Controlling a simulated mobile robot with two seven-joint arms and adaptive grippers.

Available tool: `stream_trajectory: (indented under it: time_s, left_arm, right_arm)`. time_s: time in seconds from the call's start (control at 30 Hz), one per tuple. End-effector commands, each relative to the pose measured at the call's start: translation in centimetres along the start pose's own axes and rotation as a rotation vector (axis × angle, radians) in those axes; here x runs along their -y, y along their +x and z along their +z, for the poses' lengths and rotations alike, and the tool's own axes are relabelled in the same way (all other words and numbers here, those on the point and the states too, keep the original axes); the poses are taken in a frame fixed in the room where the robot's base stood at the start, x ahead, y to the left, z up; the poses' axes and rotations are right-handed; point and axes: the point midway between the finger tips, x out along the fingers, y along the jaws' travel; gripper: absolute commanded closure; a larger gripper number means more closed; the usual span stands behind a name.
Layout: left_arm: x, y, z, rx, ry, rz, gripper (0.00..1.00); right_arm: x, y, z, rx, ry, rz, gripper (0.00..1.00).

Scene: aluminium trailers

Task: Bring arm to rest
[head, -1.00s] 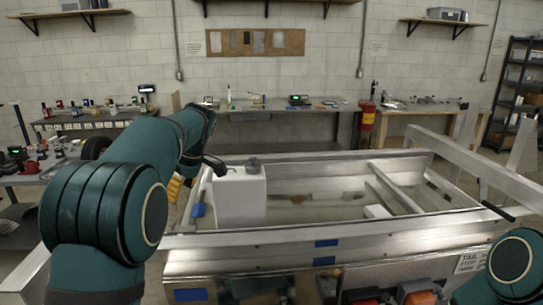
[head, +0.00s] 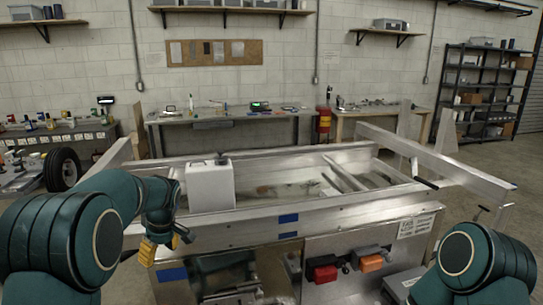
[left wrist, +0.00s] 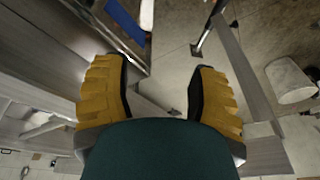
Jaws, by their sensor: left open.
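My left arm comes in from the left in the head view. My left gripper (head: 163,246) has yellow fingers and hangs near the front left corner of the aluminium trailer (head: 240,222), just outside its front rail. In the left wrist view the two yellow fingers of the left gripper (left wrist: 157,100) are spread wide with nothing between them. My right arm shows only as a dark green joint at the lower right of the head view. Its gripper is out of view.
A white container (head: 210,187) stands inside the trailer at its left end. A black tyre (head: 62,169) stands at the left. Red and orange lamp-like parts (head: 325,274) lie below the front rail. Workbenches (head: 240,116) line the back wall. Floor at the right is clear.

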Motion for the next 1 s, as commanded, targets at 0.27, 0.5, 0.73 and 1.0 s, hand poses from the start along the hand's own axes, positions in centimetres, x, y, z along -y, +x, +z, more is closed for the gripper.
stream_trajectory:
  time_s: [0.27, 0.5, 0.73, 1.0]
  left_arm:
    - [1.2, 15.1, 11.9, 0.175, 0.365, 0.147, 0.41]
    - [6.2, 23.4, 25.3, 0.278, 0.634, 0.342, 0.41]
    - [11.8, 24.8, 34.5, 0.285, 0.806, 0.493, 0.41]
    - [13.6, 24.4, 36.8, 0.265, 0.861, 0.540, 0.41]
  right_arm:
    - [-0.6, 1.5, 0.5, 0.007, -0.001, 0.002, 0.42]
    - [-1.0, 2.9, 0.8, 0.011, -0.003, 0.003, 0.42]
    - [-1.4, 3.8, 1.1, 0.015, -0.004, 0.004, 0.42]
    - [-1.4, 4.0, 1.1, 0.016, -0.005, 0.004, 0.42]
